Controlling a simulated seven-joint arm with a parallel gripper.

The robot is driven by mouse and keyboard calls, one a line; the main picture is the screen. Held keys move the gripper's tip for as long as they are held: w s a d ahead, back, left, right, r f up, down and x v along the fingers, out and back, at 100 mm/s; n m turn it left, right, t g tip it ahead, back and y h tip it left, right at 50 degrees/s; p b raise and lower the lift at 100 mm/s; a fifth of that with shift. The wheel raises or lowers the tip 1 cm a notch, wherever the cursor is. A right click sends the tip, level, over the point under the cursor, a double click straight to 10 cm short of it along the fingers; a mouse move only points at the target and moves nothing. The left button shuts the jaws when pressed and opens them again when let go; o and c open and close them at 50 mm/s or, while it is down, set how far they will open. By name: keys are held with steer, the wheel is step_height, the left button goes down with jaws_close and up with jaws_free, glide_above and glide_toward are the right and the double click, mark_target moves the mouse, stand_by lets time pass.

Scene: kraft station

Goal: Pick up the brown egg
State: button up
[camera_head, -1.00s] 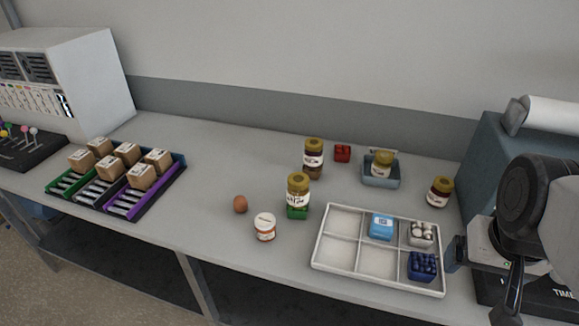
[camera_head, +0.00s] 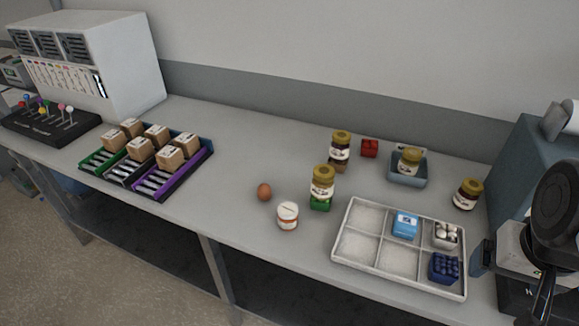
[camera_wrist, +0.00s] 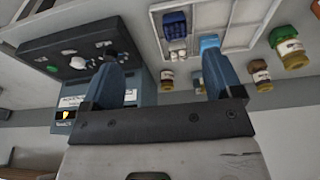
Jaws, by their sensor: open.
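The brown egg (camera_head: 264,191) lies on the grey table in the head view, left of a small white jar (camera_head: 288,215) with an orange band. A jar with a gold lid (camera_head: 322,185) stands to its right on a green base. The egg does not show in the wrist view. My gripper (camera_wrist: 165,75) shows in the wrist view with its two blue-grey fingers apart and nothing between them. It is far from the egg, by the tray and the dark machine at the right end. The fingers are not clear in the head view.
A white divided tray (camera_head: 348,231) holds blue and white items. More gold-lidded jars (camera_head: 340,148) and a grey-blue bin (camera_head: 407,176) stand behind. Brown boxes sit on coloured racks (camera_head: 177,180) at left. The table between racks and egg is clear.

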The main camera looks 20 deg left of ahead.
steer(key=shift+c, duration=1.1)
steer(key=shift+w, duration=0.1)
